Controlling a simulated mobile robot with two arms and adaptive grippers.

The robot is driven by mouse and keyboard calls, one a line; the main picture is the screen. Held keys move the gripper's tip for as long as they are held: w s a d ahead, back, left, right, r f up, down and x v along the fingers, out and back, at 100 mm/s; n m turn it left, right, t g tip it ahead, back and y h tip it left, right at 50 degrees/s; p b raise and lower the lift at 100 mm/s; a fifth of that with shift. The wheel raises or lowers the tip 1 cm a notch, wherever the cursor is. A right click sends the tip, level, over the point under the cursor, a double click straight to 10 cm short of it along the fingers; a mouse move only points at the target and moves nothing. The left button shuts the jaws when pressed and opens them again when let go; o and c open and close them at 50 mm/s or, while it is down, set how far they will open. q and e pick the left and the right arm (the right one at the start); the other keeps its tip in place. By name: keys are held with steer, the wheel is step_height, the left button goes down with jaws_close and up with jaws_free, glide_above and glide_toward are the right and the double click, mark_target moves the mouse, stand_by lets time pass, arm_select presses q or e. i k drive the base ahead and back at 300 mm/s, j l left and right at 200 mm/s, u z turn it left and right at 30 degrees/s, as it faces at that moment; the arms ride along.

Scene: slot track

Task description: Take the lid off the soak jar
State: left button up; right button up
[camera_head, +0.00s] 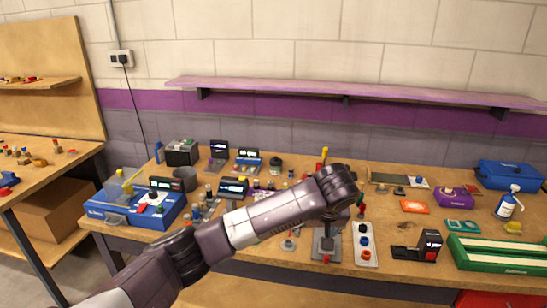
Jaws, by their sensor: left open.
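A small jar (276,167) with a dark top stands at the back of the bench, left of the middle. It looks like the soak jar with its lid on, but it is too small to be certain. My left arm reaches in from the lower left across the bench. My left gripper (327,240) points down over a grey plate at the front middle, well to the right of the jar and nearer the front. It is open; its fingertips are small and partly lost against the dark parts there. My right gripper is out of view.
A blue machine (130,205) stands at the left end. Several small tools and parts crowd the bench behind my arm. A white plate with coloured knobs (366,256) lies right of the gripper. A green track (495,255) and spray bottle (507,207) are at the right. A purple shelf (360,90) hangs above.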

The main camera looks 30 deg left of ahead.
mark_target(275, 162)
steer(key=i+j, duration=0.65)
steer(key=j, duration=0.15)
steer(key=i+j, duration=0.7)
steer(key=j, duration=0.1)
